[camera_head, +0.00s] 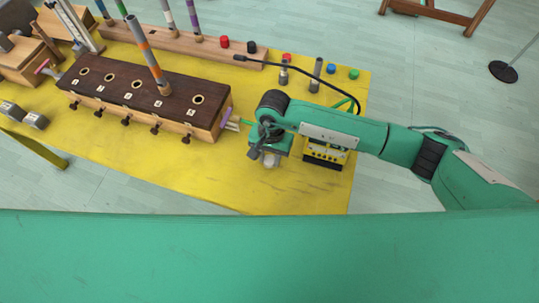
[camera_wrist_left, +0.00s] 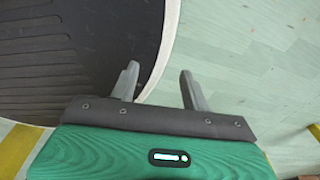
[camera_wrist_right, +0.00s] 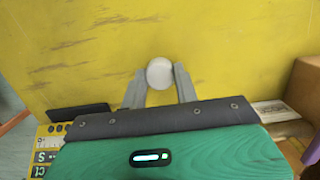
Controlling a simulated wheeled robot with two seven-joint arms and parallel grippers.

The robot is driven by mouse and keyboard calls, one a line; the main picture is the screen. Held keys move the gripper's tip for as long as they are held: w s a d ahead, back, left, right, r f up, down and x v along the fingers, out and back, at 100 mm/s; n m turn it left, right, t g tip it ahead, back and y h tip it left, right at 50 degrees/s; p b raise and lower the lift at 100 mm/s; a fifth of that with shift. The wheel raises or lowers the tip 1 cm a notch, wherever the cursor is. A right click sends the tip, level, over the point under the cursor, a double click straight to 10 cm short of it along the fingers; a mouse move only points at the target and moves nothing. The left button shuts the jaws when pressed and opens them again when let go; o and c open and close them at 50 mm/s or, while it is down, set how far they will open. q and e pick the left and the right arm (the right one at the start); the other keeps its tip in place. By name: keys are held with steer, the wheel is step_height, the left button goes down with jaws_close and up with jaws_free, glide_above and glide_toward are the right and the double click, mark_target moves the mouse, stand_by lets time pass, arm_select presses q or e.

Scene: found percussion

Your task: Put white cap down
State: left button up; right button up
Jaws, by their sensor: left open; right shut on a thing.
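The white cap (camera_wrist_right: 159,73) is a round white piece between the fingertips of my right gripper (camera_wrist_right: 160,84) in the right wrist view. The fingers are shut on it, over the yellow tabletop. Whether the cap touches the table cannot be told. In the head view the cap (camera_head: 269,160) shows as a small pale shape below my right gripper (camera_head: 267,157), to the right of the dark-topped wooden box. My left gripper (camera_wrist_left: 160,88) is open and empty in the left wrist view, over the floor and the edge of a dark ribbed surface.
The dark-topped wooden box (camera_head: 120,88) has round holes and a striped tube standing in it. A yellow-and-black device (camera_head: 325,153) sits right of my right gripper. Red (camera_head: 287,57), blue (camera_head: 331,68) and green (camera_head: 353,74) caps lie behind. The yellow table's (camera_head: 200,180) front is clear.

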mark_target(270, 157)
steer(key=o, duration=0.9)
steer(key=shift+f, duration=0.1)
arm_select(q)
steer(key=shift+w, duration=0.25)
arm_select(e)
steer(key=shift+o, duration=0.2)
arm_select(q)
steer(key=shift+r, duration=0.1)
arm_select(e)
steer(key=shift+r+p, duration=0.3)
steer(key=shift+p, duration=0.05)
steer(key=r+b, duration=0.1)
steer(key=r, duration=0.1)
steer(key=w+r+b, duration=0.1)
steer(key=r, duration=0.1)
steer(key=shift+d+r, duration=0.1)
steer(key=shift+r, duration=0.1)
arm_select(q)
steer(key=shift+w+f+b, duration=0.4)
steer(key=shift+w, duration=0.25)
steer(key=shift+w+f+b, duration=0.35)
steer(key=shift+w+f, duration=0.05)
steer(key=shift+w, duration=0.2)
arm_select(e)
step_height(270, 157, up, 7)
steer(key=shift+w+d, duration=0.2)
steer(key=shift+w, duration=0.2)
